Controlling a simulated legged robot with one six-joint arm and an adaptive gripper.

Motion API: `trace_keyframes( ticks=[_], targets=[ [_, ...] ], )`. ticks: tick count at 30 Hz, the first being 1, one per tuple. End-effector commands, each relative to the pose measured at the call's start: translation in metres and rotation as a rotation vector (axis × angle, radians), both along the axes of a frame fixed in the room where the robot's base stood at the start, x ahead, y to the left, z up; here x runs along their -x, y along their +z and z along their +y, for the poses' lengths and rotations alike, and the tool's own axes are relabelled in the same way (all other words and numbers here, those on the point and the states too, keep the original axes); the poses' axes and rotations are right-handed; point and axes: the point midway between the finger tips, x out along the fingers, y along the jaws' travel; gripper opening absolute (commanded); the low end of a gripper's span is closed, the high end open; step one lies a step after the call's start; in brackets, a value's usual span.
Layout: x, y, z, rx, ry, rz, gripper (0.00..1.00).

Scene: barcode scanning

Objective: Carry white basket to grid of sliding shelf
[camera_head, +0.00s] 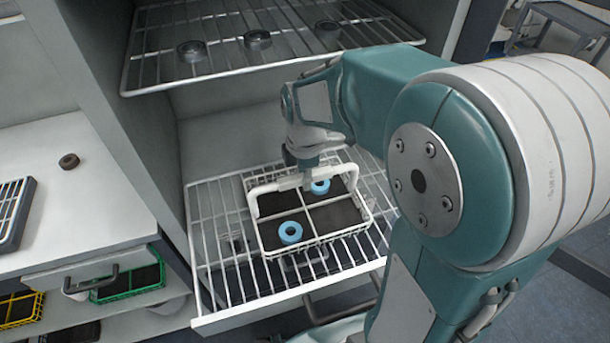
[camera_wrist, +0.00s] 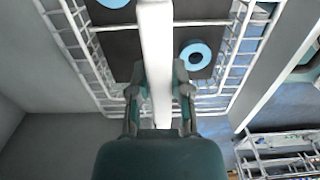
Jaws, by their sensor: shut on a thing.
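The white basket (camera_head: 318,239) has dark compartments and a tall white handle. It is at the wire grid of the pulled-out sliding shelf (camera_head: 223,284); whether it rests on the grid or hangs just above it I cannot tell. Two blue rings (camera_head: 290,232) lie in separate compartments of the basket. My gripper (camera_head: 307,178) is above the basket with its fingers on the handle. In the wrist view the fingers (camera_wrist: 160,100) sit on both sides of the white handle (camera_wrist: 156,50). The basket looks level.
An upper wire shelf (camera_head: 170,77) with several dark rings is above the basket. The cabinet side wall (camera_head: 110,90) is on the left. A white counter (camera_head: 85,215) with a dark ring stands further left. Free grid shows around the basket.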

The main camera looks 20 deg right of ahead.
Motion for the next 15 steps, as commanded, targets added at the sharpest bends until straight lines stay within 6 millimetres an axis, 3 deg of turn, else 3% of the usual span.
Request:
trace_keyframes(
  ticks=[1,2,4,15],
  targets=[
    [-0.0005,0.0002,0.0,0.0,0.0,-0.002,0.0],
    [0.0001,-0.0009,0.0,0.0,0.0,0.0,0.3],
    [0.0,-0.0007,0.0001,0.0,0.0,0.0,0.6],
    [0.0,0.0002,0.0001,0.0,0.0,0.0,0.6]
  ],
)
